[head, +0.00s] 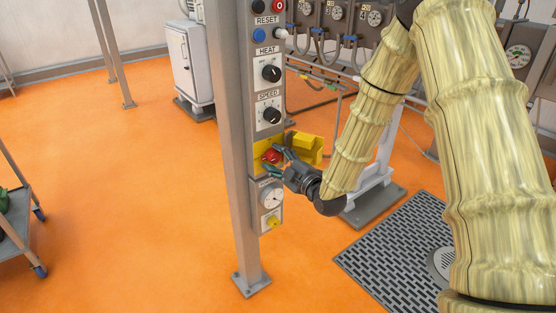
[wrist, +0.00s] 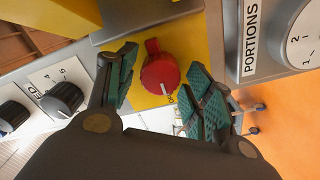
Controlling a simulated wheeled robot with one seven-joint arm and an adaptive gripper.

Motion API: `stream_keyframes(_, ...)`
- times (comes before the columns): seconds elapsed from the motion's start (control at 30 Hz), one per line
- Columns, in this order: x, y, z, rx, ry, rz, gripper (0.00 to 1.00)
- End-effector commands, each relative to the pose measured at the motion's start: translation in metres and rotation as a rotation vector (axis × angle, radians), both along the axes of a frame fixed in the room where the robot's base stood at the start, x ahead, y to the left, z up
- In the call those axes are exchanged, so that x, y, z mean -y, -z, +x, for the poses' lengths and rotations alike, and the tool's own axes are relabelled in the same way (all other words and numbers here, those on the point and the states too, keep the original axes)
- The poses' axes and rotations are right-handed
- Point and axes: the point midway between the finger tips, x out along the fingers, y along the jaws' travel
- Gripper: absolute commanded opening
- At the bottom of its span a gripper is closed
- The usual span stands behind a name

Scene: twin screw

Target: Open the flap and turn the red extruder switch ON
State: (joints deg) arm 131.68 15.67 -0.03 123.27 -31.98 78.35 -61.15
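The red extruder switch (head: 271,156) sits on a yellow plate on the control column, below the SPEED knob. Its yellow flap (head: 306,149) stands open to the right of the plate. In the wrist view the red switch (wrist: 159,74) is a round knob with a raised grip and a pale pointer mark at its lower right. The flap (wrist: 55,14) shows at the upper left. My gripper (head: 274,162) is in front of the switch. In the wrist view its open teal-padded fingers (wrist: 157,86) are on either side of the knob, with visible gaps.
The HEAT knob (head: 271,73) and SPEED knob (head: 271,115) are above the switch. The PORTIONS dial (head: 272,197) is just below, close to one finger in the wrist view. Pipes and gauges stand behind my arm.

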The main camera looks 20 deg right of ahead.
Motion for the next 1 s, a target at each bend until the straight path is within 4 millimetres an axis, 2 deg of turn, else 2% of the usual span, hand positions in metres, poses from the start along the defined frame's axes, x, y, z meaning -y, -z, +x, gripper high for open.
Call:
stream_keyframes(0.03,0.0001,0.0001,-0.0001,0.000,0.000,0.000,0.36)
stream_keyframes(0.17,0.0003,0.0000,-0.0001,0.000,0.000,0.000,0.13)
stream_keyframes(0.23,0.0047,-0.0002,0.0000,0.000,0.001,0.000,0.13)
stream_keyframes(0.57,0.0018,-0.0007,-0.0002,-0.018,0.003,0.052,0.13)
stream_keyframes(1.0,0.0022,-0.0019,0.0003,-0.135,0.004,0.371,0.13)
